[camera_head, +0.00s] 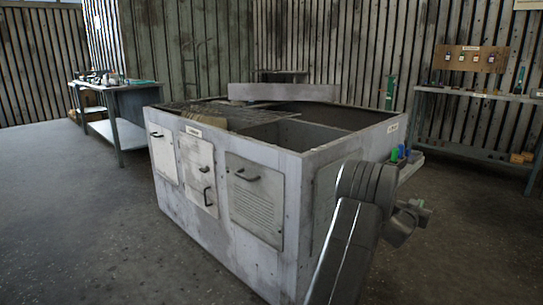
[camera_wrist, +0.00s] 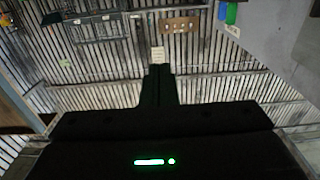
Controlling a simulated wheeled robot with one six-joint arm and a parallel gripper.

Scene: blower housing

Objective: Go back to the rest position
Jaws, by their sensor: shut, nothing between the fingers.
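My arm (camera_head: 350,240) rises at the lower right of the head view, in front of the right end of the grey housing (camera_head: 265,200). Its wrist end is bent to the right, and the fingertips are too small to make out there. In the wrist view, my gripper (camera_wrist: 158,70) is dark, with its fingers together and nothing between them. It points toward the slatted wall, apart from any object. The housing is a large box with an open top, panels and black handles on its front.
A blue and a green item (camera_head: 401,152) stand on a ledge at the housing's right end, close to my arm. A workbench (camera_head: 470,93) with a board stands at the back right. Another table (camera_head: 118,88) stands at the left. The floor at the left is clear.

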